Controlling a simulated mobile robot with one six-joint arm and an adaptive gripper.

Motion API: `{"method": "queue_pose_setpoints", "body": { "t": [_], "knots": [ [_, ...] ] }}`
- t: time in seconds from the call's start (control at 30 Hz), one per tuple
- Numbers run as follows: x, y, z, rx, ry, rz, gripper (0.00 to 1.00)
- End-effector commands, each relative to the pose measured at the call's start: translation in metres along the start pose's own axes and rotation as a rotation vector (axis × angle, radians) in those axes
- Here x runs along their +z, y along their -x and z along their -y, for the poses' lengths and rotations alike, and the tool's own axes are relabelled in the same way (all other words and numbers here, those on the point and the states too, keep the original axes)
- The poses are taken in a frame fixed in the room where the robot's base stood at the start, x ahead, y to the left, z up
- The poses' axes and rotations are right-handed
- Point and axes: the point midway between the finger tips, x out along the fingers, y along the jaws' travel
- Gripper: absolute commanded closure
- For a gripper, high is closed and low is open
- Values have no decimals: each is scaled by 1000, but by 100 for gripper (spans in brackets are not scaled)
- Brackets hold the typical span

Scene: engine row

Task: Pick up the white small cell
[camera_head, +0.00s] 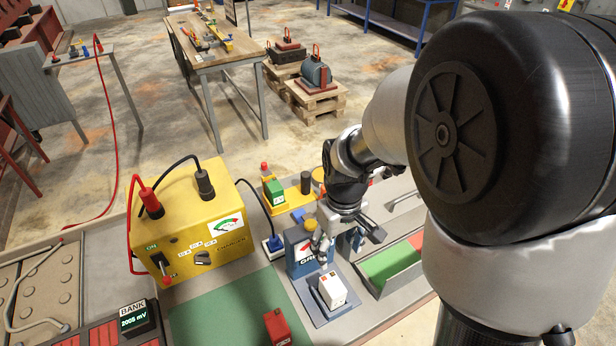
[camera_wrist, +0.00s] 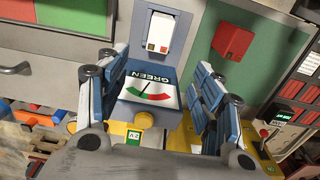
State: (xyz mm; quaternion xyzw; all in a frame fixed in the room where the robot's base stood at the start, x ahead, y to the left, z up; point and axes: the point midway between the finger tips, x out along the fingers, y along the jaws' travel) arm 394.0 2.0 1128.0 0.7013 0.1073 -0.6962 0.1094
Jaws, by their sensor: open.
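The white small cell (camera_head: 332,290) stands upright on a blue-grey plate in front of the blue tester (camera_head: 303,262). In the wrist view the cell (camera_wrist: 159,32) shows beyond the tester, with orange and dark marks on its top. My gripper (camera_head: 338,238) is open and empty. It is above the tester, behind and higher than the cell, and not touching the cell. In the wrist view its fingers (camera_wrist: 158,85) are spread on both sides of the tester's dial, labelled GREEN (camera_wrist: 152,92).
A red block (camera_head: 277,326) stands on the green mat (camera_head: 215,310) left of the cell. A yellow charger (camera_head: 195,225) with cables is farther left. A tray with green and red sections (camera_head: 390,264) is to the right. A green block (camera_head: 274,192) sits behind.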

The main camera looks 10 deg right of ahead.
Motion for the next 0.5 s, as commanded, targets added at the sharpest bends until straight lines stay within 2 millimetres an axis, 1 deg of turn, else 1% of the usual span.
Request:
{"method": "queue_pose_setpoints", "body": {
  "t": [0.17,0.5],
  "knots": [
    [-1,-20,0,-4,8,13,38],
    [0,-94,0,-4,7,14,38]
  ]
}}
